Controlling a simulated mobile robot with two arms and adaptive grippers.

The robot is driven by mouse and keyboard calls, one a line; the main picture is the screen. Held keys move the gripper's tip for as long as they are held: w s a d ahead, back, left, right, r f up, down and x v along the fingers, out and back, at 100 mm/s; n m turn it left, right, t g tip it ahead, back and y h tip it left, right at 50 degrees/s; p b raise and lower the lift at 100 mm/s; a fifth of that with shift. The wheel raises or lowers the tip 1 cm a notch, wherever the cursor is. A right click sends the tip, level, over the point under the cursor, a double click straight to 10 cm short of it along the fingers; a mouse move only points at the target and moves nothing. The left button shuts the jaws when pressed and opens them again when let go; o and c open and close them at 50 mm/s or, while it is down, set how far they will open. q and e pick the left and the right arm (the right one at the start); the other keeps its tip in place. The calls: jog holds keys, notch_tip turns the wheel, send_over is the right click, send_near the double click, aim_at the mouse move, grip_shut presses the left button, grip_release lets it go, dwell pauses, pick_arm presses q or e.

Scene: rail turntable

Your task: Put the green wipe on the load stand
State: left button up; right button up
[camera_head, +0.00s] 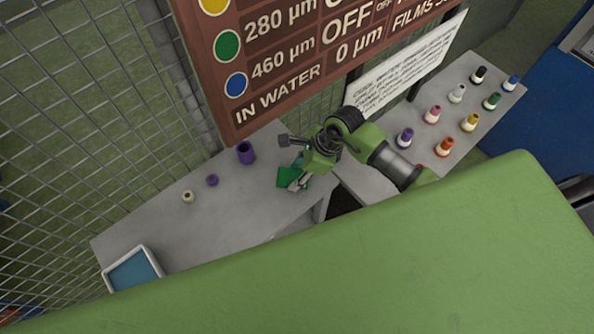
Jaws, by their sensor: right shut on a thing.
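My right gripper (295,163) reaches in from the right over the grey table on the left. It is shut on the green wipe (287,177), a small flat green piece near the table's right end. The fingers cover part of the wipe, and I cannot tell whether it touches the table top. I cannot tell for sure which thing is the load stand. My left gripper is not in view.
On the grey table (235,205) stand a purple cup (245,152), a small purple piece (212,180), a cream piece (188,197) and a blue tray (133,270). Several coloured bottles stand on the right table (400,115). A brown sign (262,55) and wire fence (85,110) rise behind.

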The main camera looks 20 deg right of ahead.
jog(key=o, duration=1)
jog(key=shift+f, duration=0.1)
jog(key=b+v, duration=0.1)
jog(key=v, duration=0.5)
jog(key=shift+d+r+b, duration=0.15)
jog(key=shift+r+b, duration=0.2)
jog(key=shift+s+d+r, duration=0.1)
jog(key=shift+r, duration=0.4)
